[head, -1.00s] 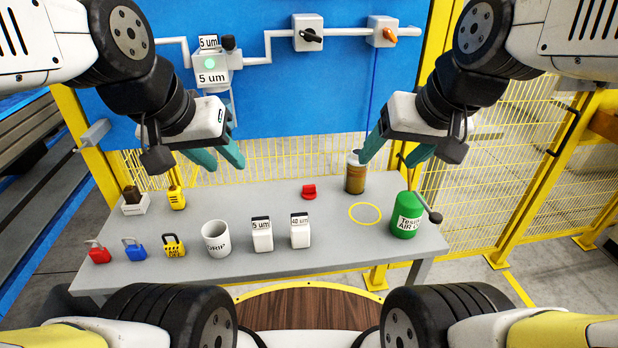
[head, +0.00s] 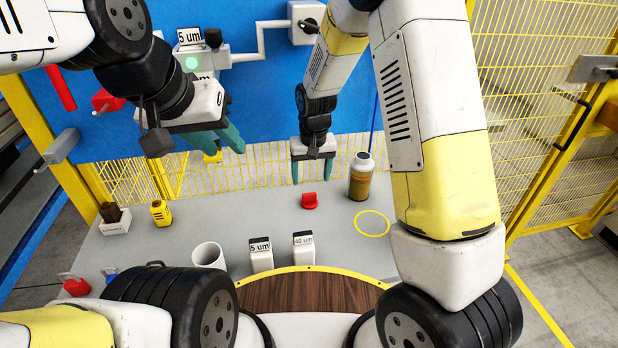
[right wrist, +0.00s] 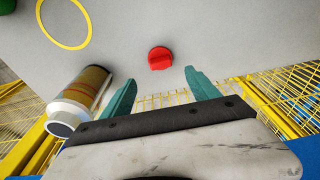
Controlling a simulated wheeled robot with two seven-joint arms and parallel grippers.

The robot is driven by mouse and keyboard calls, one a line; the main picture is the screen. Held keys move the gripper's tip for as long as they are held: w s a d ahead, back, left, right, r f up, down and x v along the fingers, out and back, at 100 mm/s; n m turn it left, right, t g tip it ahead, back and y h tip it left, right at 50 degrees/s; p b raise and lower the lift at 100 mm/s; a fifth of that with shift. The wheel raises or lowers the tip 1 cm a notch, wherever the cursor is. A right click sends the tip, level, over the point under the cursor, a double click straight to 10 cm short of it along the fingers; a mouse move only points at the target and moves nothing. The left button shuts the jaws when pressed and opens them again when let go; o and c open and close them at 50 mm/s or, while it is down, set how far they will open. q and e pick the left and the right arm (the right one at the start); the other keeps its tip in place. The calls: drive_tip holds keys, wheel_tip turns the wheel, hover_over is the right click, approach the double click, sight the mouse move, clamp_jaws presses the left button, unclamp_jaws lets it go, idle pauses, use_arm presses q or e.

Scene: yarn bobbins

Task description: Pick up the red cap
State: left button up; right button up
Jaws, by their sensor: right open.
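The red cap (head: 309,200) lies on the grey table, near the far middle of its top. It also shows in the right wrist view (right wrist: 160,58), beyond the fingertips and roughly between their lines. My right gripper (head: 312,178) is open and empty, fingers pointing down, above the table just behind the cap and apart from it. Its two teal fingers (right wrist: 160,78) show spread in the right wrist view. My left gripper (head: 238,148) hangs at the upper left in front of the blue panel, its teal fingers apart and nothing visible between them.
A bottle (head: 361,178) stands right of the cap, close to my right gripper. A yellow ring (head: 372,223) marks bare tabletop. A white mug (head: 208,256) and two labelled blocks, 5 um (head: 260,256) and 40 um (head: 303,252), stand nearer. A yellow mesh fence (head: 250,170) runs behind the table.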

sight(309, 193)
drive_tip(key=shift+w+a+f, duration=0.15)
drive_tip(key=shift+w+f, duration=0.05)
drive_tip(key=shift+f, duration=0.7)
drive_tip(key=f, duration=0.6)
drive_tip(key=shift+w+a+f, duration=0.1)
drive_tip(key=shift+w+f, duration=0.25)
drive_tip(key=c, duration=1.4)
